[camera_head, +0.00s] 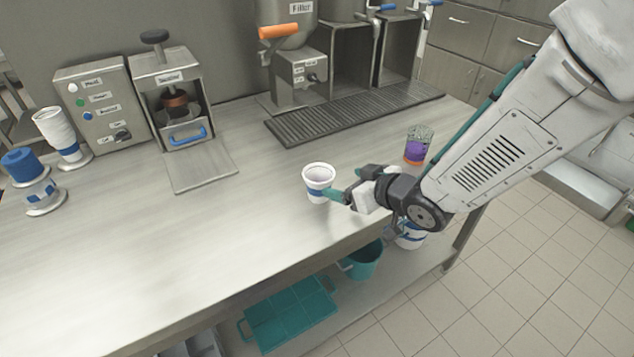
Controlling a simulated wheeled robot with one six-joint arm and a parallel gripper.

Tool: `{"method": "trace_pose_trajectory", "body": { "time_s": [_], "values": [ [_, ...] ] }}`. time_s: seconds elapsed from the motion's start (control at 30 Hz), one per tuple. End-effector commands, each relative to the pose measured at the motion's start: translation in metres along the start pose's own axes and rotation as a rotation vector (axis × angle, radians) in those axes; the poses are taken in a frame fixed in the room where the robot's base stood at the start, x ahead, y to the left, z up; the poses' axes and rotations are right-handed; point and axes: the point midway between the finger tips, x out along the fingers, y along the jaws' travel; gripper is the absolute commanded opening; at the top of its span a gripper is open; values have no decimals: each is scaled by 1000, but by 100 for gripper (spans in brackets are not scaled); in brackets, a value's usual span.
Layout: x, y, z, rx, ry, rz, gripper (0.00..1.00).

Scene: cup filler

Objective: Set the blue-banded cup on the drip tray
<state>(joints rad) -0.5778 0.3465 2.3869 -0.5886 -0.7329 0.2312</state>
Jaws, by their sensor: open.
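The blue-banded cup (318,173) is white with a blue band and stands upright on the steel counter, in front of the drip tray. The drip tray (350,116) is a long dark ribbed strip below the filler machines at the back, with nothing standing on it. My gripper (338,195) is open at the cup's right side, its teal fingertips close to the cup's lower part. I cannot tell whether they touch it or reach around it.
A patterned purple and orange cup (417,150) stands right of my gripper. The filler (290,45) with an orange handle rises behind the tray. A sealer (172,100), a button panel (97,105) and cup stacks (58,132) stand left. The left front counter is clear.

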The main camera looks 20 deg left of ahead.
Motion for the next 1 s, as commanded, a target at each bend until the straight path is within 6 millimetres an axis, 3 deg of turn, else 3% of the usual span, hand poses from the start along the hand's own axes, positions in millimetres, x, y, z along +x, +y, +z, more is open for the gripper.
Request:
{"method": "trace_pose_trajectory", "body": {
  "time_s": [0.13, 0.7, 1.0],
  "values": [
    [12, -14, 2, -3, 27, -45, 80],
    [82, -21, 1, -3, 29, -45, 80],
    [87, -21, 1, -3, 30, -45, 80]
  ]
}}
